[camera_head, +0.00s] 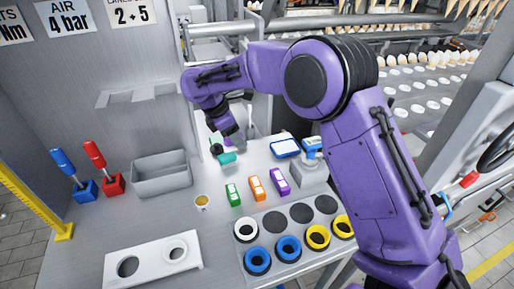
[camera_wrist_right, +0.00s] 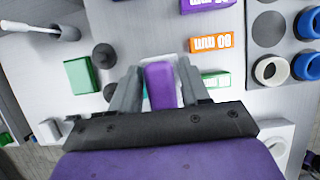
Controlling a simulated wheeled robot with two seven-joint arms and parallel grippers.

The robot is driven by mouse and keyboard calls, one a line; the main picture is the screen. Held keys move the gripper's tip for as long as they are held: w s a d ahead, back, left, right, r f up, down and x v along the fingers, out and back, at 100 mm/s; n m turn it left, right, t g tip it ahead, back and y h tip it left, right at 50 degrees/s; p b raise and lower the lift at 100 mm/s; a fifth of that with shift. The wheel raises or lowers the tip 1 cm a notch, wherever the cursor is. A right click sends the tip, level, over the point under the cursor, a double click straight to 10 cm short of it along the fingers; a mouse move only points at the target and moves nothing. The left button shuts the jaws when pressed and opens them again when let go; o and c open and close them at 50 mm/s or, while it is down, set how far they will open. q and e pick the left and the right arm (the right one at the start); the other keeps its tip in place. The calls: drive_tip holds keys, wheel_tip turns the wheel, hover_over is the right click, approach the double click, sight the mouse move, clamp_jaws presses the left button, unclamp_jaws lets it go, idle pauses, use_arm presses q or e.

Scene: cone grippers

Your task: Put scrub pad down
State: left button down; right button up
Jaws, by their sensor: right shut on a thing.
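My right gripper (camera_head: 221,148) is low over the back part of the grey bench (camera_head: 225,190), its arm reaching in from the right. In the right wrist view its two grey fingers (camera_wrist_right: 159,92) are closed on a piece that shows a purple face (camera_wrist_right: 160,84) with pale and teal edges, which I take for the scrub pad. In the head view a teal part of the scrub pad (camera_head: 227,158) shows at the fingertips. I cannot tell whether it touches the bench. My left gripper is not in view.
Green (camera_head: 233,194), orange (camera_head: 257,188) and purple (camera_head: 279,181) blocks stand in front of the gripper. A grey bin (camera_head: 161,180) is to the left. A green block (camera_wrist_right: 80,76) and a white brush (camera_wrist_right: 65,32) are near the hand. A ring tray (camera_head: 275,229) lies in front.

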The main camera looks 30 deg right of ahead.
drive_tip(key=d+f+p, duration=0.1)
drive_tip(key=d+f, duration=0.1)
drive_tip(key=d, duration=0.3)
drive_tip(key=p, duration=0.1)
approach(265, 155)
drive_tip(key=shift+s+d+f, duration=0.25)
drive_tip(key=shift+d+f, duration=0.1)
drive_tip(key=shift+f, duration=0.1)
drive_tip(key=p+x, duration=0.1)
drive_tip(key=x, duration=0.3)
drive_tip(key=shift+f, duration=0.2)
drive_tip(key=shift+w+f, duration=0.2)
drive_tip(key=shift+f, duration=0.05)
drive_tip(key=shift+a, duration=0.1)
drive_tip(key=shift+s, duration=0.15)
drive_tip(key=o, duration=0.9)
drive_tip(key=shift+o, duration=0.2)
drive_tip(key=shift+f, duration=0.1)
